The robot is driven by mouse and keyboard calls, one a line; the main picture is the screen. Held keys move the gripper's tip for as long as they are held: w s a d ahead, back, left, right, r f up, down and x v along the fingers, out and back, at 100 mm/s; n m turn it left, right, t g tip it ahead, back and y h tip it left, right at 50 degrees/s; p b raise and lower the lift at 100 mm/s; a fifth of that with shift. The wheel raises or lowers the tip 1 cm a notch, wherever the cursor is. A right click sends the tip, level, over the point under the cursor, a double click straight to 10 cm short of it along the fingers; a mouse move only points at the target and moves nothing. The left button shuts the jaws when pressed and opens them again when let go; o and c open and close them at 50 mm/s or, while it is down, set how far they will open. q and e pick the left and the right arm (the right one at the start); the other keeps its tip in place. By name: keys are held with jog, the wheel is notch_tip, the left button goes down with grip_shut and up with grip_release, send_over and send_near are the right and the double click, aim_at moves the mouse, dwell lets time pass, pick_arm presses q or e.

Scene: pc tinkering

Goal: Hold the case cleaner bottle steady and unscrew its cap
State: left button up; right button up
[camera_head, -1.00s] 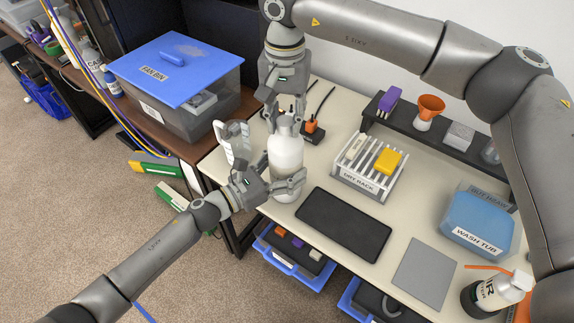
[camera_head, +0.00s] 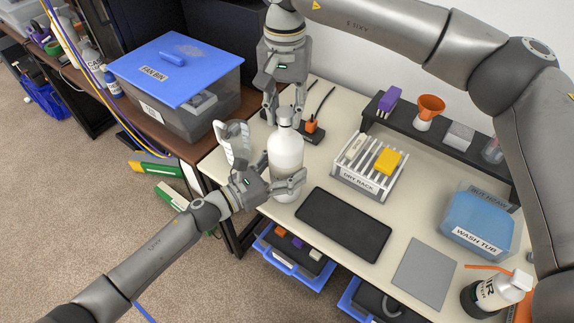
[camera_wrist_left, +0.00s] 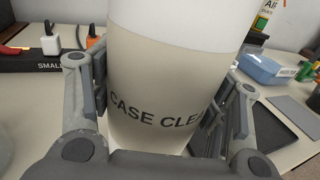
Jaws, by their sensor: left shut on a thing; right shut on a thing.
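The case cleaner bottle (camera_head: 286,158) stands upright near the table's left edge, white with a grey cap (camera_head: 286,114) on its neck. My left gripper (camera_head: 283,184) is shut on the lower body from the left. The left wrist view shows the bottle (camera_wrist_left: 165,85) between both fingers, its lettering partly readable as "CASE CLE". My right gripper (camera_head: 285,108) points down from above and is shut on the cap, one finger on each side. Its fingers partly hide the neck, so I cannot tell whether the cap has turned on its thread.
A pale ridged item (camera_head: 232,142) is close left of the bottle. A black mat (camera_head: 344,223), a dry rack (camera_head: 367,167) and a wash tub (camera_head: 478,222) lie to the right. The fan bin (camera_head: 175,75) stands behind left. An orange-tipped black item (camera_head: 312,129) is behind the bottle.

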jog(key=shift+r, duration=0.45)
jog(key=shift+r, duration=1.9)
pick_arm(q)
jog(key=o, duration=1.2)
jog(key=shift+a, duration=0.1)
jog(key=v, duration=1.2)
